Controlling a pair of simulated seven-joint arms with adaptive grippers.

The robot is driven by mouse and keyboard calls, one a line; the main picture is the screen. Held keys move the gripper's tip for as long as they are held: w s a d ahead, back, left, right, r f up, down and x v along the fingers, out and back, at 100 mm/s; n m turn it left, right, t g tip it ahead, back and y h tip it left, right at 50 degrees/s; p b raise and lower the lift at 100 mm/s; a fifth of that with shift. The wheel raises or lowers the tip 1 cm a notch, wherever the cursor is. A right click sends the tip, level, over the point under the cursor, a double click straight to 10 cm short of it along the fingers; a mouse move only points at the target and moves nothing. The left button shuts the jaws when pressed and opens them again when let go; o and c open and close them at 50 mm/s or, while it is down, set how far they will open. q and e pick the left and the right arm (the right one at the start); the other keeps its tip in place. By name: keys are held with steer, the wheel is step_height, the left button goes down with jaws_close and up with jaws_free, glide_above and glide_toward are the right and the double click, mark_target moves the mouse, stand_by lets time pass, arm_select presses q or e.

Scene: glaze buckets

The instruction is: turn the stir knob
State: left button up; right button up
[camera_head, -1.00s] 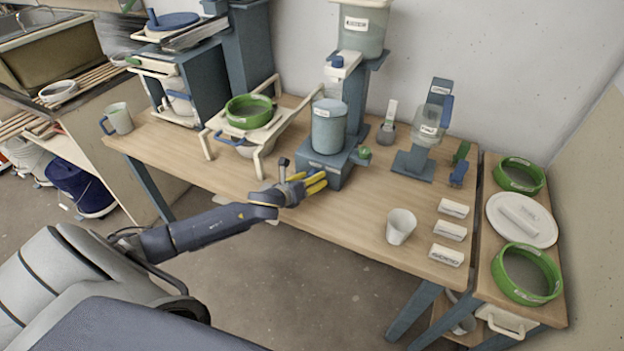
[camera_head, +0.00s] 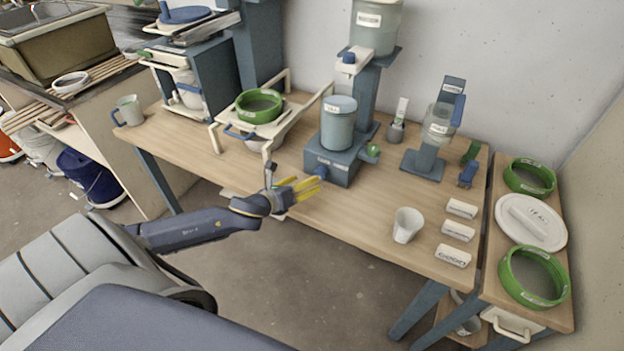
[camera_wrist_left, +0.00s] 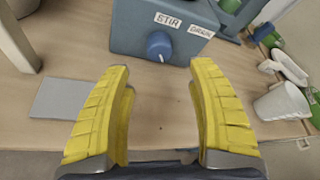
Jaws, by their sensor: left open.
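The stir knob (camera_wrist_left: 159,46) is a round blue knob on the front of a blue-grey base unit (camera_wrist_left: 130,22), below a label reading STIR. In the head view the knob (camera_head: 321,173) shows at the base's front left, below a blue-grey bucket (camera_head: 338,122). My left gripper (camera_wrist_left: 160,78) is open and empty, its yellow fingers pointing at the base, with the knob ahead and between the fingertips, not touching them. In the head view the left gripper (camera_head: 318,184) is just in front of the knob. My right gripper is not in view.
A white cup (camera_head: 407,226) and several white labels (camera_head: 459,231) are on the right of the table (camera_head: 345,215). A green sieve (camera_head: 259,106) sits on a cream stand to the left. A green knob (camera_head: 373,151) is on the base's right side.

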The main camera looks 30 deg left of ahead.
arm_select(q)
steer(key=shift+v, duration=1.7)
